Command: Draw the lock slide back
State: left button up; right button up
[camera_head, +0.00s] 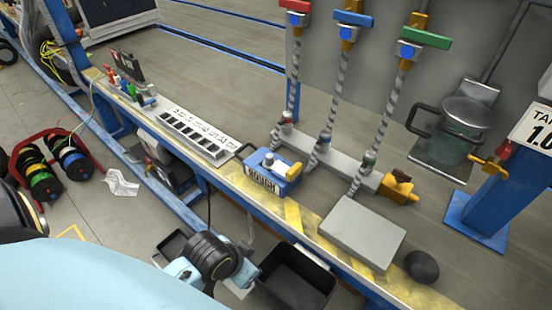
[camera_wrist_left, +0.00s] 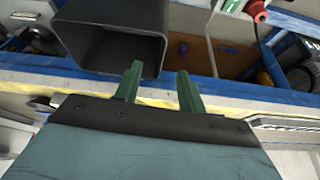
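No part is clearly identifiable as the lock slide. The left finger is close to a black open box (camera_wrist_left: 115,40); contact is unclear. I cannot make out the left fingers in the head view. My right gripper is not in view.
Three hoses with red, blue and green (camera_head: 425,38) valve handles rise from the manifold. A black bin (camera_head: 297,278) stands below the bench edge. A white slotted strip (camera_head: 195,132) lies left.

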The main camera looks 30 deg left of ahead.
pick_arm(q)
jog(key=w+r+t+h, duration=0.1)
jog(key=w+r+t, duration=0.25)
jog(key=w, duration=0.55)
jog(key=t+p, duration=0.1)
jog(key=t, duration=0.4)
send_near(293, 169)
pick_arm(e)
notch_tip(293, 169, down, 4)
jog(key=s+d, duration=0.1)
pick_arm(q)
jog(key=shift+n, duration=0.4)
jog(key=b+x, duration=0.3)
jog(key=x, duration=0.3)
jog(key=shift+f, duration=0.15)
jog(key=shift+b+x, duration=0.75)
jog(key=shift+x, duration=0.25)
jog(key=shift+b+x, duration=0.4)
jog(key=shift+x, duration=0.8)
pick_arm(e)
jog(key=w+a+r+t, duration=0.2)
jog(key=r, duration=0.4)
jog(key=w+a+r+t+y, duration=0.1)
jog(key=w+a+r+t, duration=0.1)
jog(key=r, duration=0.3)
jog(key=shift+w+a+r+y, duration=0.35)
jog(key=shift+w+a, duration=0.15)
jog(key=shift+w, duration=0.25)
pick_arm(q)
grip_shut()
